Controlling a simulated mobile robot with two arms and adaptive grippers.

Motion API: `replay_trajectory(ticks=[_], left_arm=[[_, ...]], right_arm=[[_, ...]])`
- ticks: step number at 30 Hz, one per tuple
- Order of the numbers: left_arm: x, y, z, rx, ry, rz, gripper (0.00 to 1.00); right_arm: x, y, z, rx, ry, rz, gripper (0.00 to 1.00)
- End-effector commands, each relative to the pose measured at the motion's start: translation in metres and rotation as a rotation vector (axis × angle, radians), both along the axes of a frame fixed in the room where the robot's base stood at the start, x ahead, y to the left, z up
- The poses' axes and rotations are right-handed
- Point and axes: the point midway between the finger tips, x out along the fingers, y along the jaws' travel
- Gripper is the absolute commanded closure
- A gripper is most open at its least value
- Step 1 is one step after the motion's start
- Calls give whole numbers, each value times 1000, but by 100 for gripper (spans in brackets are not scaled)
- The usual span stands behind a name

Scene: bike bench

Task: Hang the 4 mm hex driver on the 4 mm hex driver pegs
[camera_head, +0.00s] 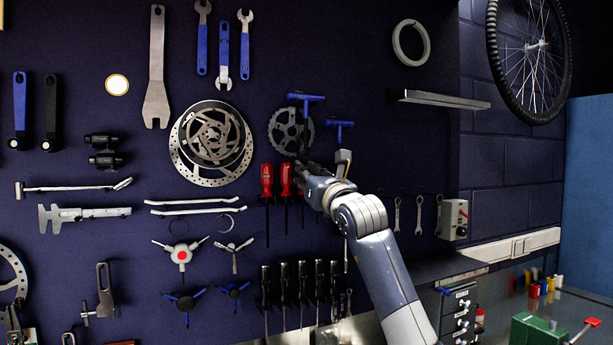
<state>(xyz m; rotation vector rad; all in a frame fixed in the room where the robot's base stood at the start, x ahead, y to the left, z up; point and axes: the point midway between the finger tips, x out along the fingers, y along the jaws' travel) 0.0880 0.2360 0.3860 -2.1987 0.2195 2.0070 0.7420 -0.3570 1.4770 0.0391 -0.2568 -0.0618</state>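Two blue T-handled drivers show on the dark tool wall. The larger blue T-handled driver (306,97) is upright, its shaft running down in front of the chainring toward my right gripper. The smaller blue T-handled driver (340,123) is to its right and slightly lower. I cannot read a size on either. My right gripper (303,168) is close to the wall, beside the red-handled screwdrivers and at the larger driver's shaft. Its fingers are small and dark, so I cannot tell whether they close on the shaft. The pegs cannot be made out. My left gripper is out of view.
Two red screwdrivers (267,181) hang just left of my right gripper. A chainring (289,132) and a brake disc (211,142) hang nearby. Several black-handled screwdrivers (284,280) hang below. A metal shelf (445,100) juts out at right. The wall between gripper and shelf is mostly bare.

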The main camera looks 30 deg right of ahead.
Motion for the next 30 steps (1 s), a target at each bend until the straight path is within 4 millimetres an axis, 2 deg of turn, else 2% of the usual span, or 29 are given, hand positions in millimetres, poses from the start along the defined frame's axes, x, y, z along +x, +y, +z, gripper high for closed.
replay_trajectory(ticks=[9, 10, 13, 24, 30], left_arm=[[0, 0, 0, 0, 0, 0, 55], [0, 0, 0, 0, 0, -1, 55], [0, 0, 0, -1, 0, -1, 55], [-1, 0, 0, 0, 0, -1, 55], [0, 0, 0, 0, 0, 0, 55]], right_arm=[[0, 0, 1, 0, -1, 0, 100], [0, 0, 1, 0, -1, 0, 79], [0, 0, 0, 0, -1, 0, 58], [-1, 0, -1, 0, 1, 0, 58], [-15, 1, -4, 0, 0, 0, 58]])
